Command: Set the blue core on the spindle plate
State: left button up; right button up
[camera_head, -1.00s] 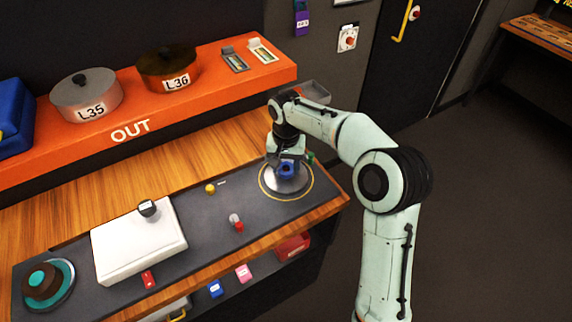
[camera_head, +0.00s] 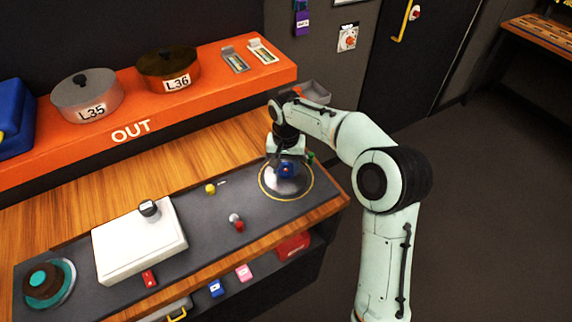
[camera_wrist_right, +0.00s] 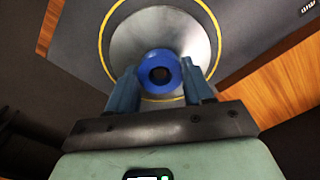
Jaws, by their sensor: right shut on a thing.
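The blue core (camera_head: 286,169) is a small blue ring with a dark hole in its middle. In the right wrist view the core (camera_wrist_right: 160,72) sits between the two fingers of my right gripper (camera_wrist_right: 160,85). My right gripper (camera_head: 287,158) is shut on it, over the round silver spindle plate (camera_head: 296,186). The plate has a yellow ring round it and also shows in the right wrist view (camera_wrist_right: 140,38). I cannot tell whether the core touches the plate. My left gripper is not in view.
A white box (camera_head: 140,242), a yellow knob (camera_head: 210,188) and a red knob (camera_head: 238,226) stand on the dark panel left of the plate. A teal and brown disc (camera_head: 62,295) lies at the far left. The orange shelf (camera_head: 215,85) holds two labelled canisters behind.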

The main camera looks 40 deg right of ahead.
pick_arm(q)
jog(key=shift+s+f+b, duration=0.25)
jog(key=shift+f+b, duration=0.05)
pick_arm(e)
jog(key=shift+f, duration=0.6)
jog(key=o, duration=0.7)
jog(key=shift+o, duration=0.2)
jog(key=shift+r+p, duration=1.55)
jog(key=shift+r, duration=1.35)
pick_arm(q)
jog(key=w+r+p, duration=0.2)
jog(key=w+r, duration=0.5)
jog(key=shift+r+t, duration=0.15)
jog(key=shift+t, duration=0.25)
pick_arm(e)
notch_tip(320, 180, up, 5)
jog(key=shift+r, duration=0.1)
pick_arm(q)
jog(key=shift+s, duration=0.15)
pick_arm(e)
jog(key=shift+s, duration=0.1)
